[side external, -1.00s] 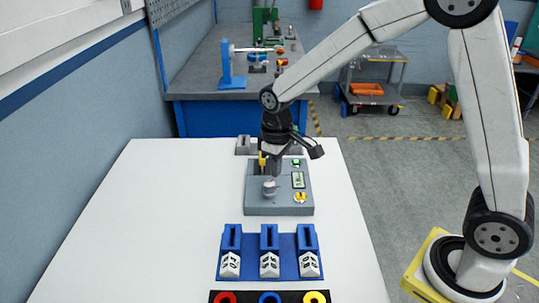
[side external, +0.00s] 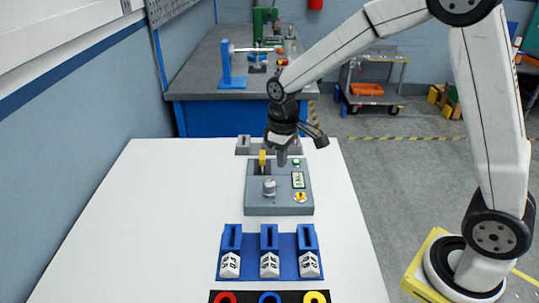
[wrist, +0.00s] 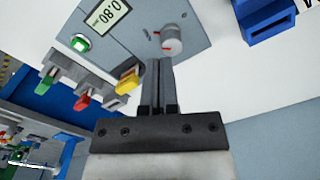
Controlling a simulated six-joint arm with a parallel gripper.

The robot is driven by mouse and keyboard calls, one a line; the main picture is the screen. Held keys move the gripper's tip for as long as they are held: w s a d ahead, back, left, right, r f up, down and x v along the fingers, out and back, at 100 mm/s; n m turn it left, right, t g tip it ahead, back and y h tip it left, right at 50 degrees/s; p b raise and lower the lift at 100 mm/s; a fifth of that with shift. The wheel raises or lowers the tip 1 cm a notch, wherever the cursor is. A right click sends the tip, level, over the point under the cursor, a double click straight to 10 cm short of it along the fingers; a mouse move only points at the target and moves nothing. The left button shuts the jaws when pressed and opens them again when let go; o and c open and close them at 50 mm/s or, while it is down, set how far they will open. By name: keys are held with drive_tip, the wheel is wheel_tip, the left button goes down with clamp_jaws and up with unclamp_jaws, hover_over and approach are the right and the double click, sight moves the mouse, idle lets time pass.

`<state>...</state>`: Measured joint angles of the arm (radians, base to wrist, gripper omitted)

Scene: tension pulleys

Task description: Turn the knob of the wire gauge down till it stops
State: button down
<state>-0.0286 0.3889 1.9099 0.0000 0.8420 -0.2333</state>
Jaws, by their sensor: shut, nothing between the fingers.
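The wire gauge is a grey box (side external: 256,203) on the white table, with a grey knob (side external: 269,188) on its top. In the wrist view the knob (wrist: 172,40) has a red mark and stands just beyond my fingertips. The gauge's display (wrist: 107,14) reads 0.80 there; it also shows in the side view (side external: 298,180). My gripper (side external: 282,161) is above the far part of the gauge, apart from the knob. In the wrist view its fingers (wrist: 158,66) are shut together with nothing between them.
A yellow piece (side external: 263,158) stands upright at the gauge's far left. A green button (side external: 296,162) and a yellow part (side external: 300,197) are on its right. Blue holders with white blocks (side external: 269,243) stand in front. The table's left side is clear.

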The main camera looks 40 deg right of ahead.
hover_over(274, 202)
drive_tip(key=d, duration=0.3)
drive_tip(key=shift+w+f, duration=0.2)
drive_tip(key=shift+f, duration=3.15)
drive_tip(key=shift+w+a, duration=0.35)
drive_tip(key=shift+w, duration=0.15)
drive_tip(key=shift+s+a+r, duration=0.1)
drive_tip(key=shift+s+a, duration=0.05)
drive_tip(key=shift+a, duration=0.35)
drive_tip(key=shift+s+a+r, duration=0.1)
drive_tip(key=shift+a, duration=0.4)
drive_tip(key=shift+s, duration=0.15)
drive_tip(key=shift+s+f, duration=0.1)
drive_tip(key=shift+s, duration=0.2)
wheel_tip(274, 202, up, 6)
drive_tip(key=shift+s+f, duration=0.1)
drive_tip(key=shift+s, duration=0.1)
